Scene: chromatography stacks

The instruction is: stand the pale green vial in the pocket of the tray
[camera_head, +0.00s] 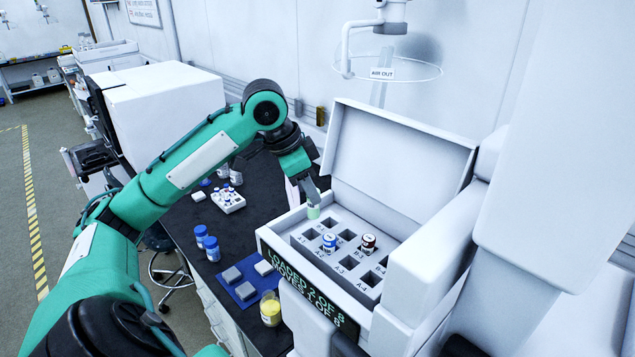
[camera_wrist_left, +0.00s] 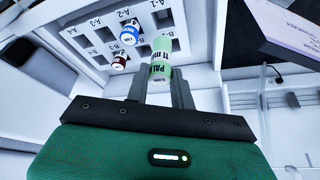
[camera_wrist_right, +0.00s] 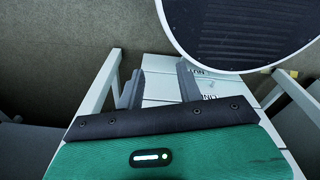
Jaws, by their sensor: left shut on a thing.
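The pale green vial (camera_head: 313,212) is upright between the fingers of my left gripper (camera_head: 312,198), which is shut on it. It is at the far left corner of the white tray (camera_head: 350,222), over or just at a back-row pocket; whether its base is inside is hidden. A blue-capped vial (camera_head: 329,242) and a dark red-capped vial (camera_head: 368,243) stand in other pockets. My right gripper (camera_wrist_right: 158,88) is open and empty, away from the tray.
The tray sits in a white instrument with a raised lid (camera_head: 400,155) behind it and a lit display in front. Blue-capped bottles (camera_head: 206,243), a blue mat (camera_head: 237,291) with grey blocks, a yellow vial (camera_head: 270,310) and a small white rack (camera_head: 228,199) are to the left.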

